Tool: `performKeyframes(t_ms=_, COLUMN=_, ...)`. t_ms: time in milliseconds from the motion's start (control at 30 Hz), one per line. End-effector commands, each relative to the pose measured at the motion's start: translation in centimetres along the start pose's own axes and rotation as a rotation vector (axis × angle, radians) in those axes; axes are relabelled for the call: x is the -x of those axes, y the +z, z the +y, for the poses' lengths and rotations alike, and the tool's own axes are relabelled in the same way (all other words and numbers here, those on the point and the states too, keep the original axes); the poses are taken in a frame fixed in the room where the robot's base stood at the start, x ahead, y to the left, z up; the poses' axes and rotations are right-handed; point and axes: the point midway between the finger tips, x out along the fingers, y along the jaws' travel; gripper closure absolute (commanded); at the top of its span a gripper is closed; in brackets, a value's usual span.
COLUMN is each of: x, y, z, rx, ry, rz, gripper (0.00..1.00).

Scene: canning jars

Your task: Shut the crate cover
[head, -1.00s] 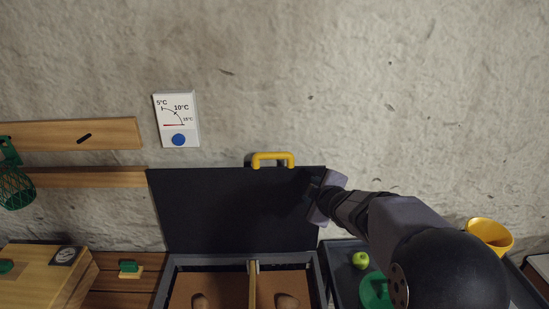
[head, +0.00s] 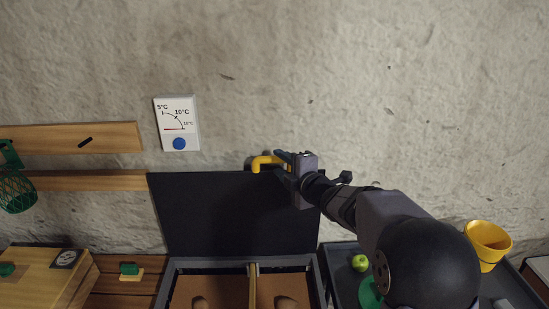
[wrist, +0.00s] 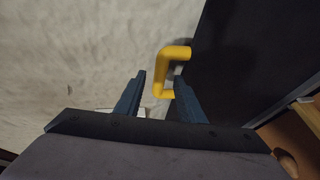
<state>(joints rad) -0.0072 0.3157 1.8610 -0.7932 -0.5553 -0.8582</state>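The crate cover (head: 215,215) is a dark panel standing upright, open, against the wall behind the crate (head: 172,280). A yellow handle (head: 262,160) sits on its top edge. In the wrist view the handle (wrist: 163,75) shows beside the dark cover (wrist: 250,60). My gripper (head: 280,162) is at the right part of the handle and hides some of it. In the wrist view the two blue fingers (wrist: 160,82) are apart, with part of the handle between them or just beyond. I cannot tell whether they touch it.
The crate holds brownish items on both sides of a wooden divider (head: 252,285). A dark tray with a green apple (head: 360,262) and a yellow cup (head: 487,240) stand to the right. A wooden box (head: 45,275) is at left. A temperature gauge (head: 177,125) hangs on the wall.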

Motion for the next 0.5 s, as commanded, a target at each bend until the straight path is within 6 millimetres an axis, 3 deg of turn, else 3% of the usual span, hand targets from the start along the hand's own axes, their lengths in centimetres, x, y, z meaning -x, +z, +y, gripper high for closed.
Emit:
performKeyframes(t_ms=200, x=-2.6, y=0.0, z=0.1, rx=-0.001, ry=-0.002, rz=0.001, gripper=0.64)
performKeyframes(t_ms=500, x=-4.5, y=-0.1, z=0.1, rx=0.000, ry=-0.001, rz=0.001, gripper=0.64)
